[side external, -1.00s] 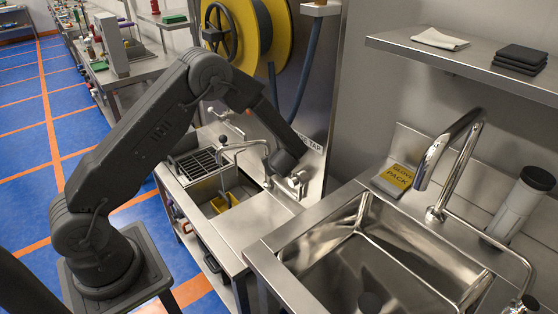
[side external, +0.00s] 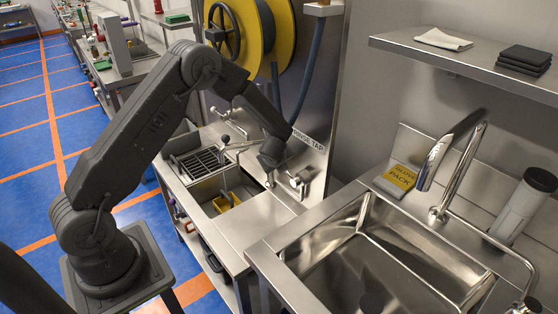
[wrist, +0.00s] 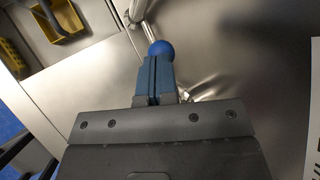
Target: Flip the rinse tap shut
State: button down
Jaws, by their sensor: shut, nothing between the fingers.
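My gripper (wrist: 155,68) is shut, its two blue fingers pressed together with nothing between them. In the wrist view a blue ball knob (wrist: 161,49) on a thin steel rod (wrist: 148,30) lies right at the fingertips. I cannot tell whether they touch. In the side view my gripper (side external: 271,163) points down at the back of the steel counter, just left of a shiny steel fitting (side external: 298,184) below the RINSE TAP label (side external: 308,140). A thin bent spout (side external: 242,148) runs to the left of my gripper. The blue knob is not clear in that view.
A basin with yellow trays (side external: 226,201) and a black drain rack (side external: 200,161) lies left of the gripper. A large sink (side external: 370,255) with a tall curved faucet (side external: 445,165) stands at the right. The steel panel rises close behind; the counter front is clear.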

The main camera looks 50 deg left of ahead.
jog(key=shift+a+f+h, duration=0.5)
jog(key=shift+f+h, duration=0.2)
jog(key=shift+f, duration=0.25)
jog(key=s+d+r+n, duration=0.25)
jog(key=s+r, duration=0.25)
jog(key=r, duration=0.4)
jog(key=s+d+r+n, duration=0.2)
jog(key=s+d+r, duration=0.25)
jog(key=r, duration=0.45)
jog(key=s+d+r+n+h, duration=0.1)
jog(key=s+d+r+n, duration=0.2)
jog(key=s, duration=0.4)
jog(key=s+d+r+n+h, duration=0.2)
jog(key=s+d+r+n, duration=0.2)
jog(key=s+n, duration=0.3)
jog(key=s+d+r+n+h, duration=0.1)
jog(key=s+d+r+n, duration=0.3)
jog(key=s, duration=0.3)
jog(key=shift+s+d+n+h, duration=0.3)
jog(key=shift+d+n, duration=0.15)
jog(key=shift+n, duration=0.1)
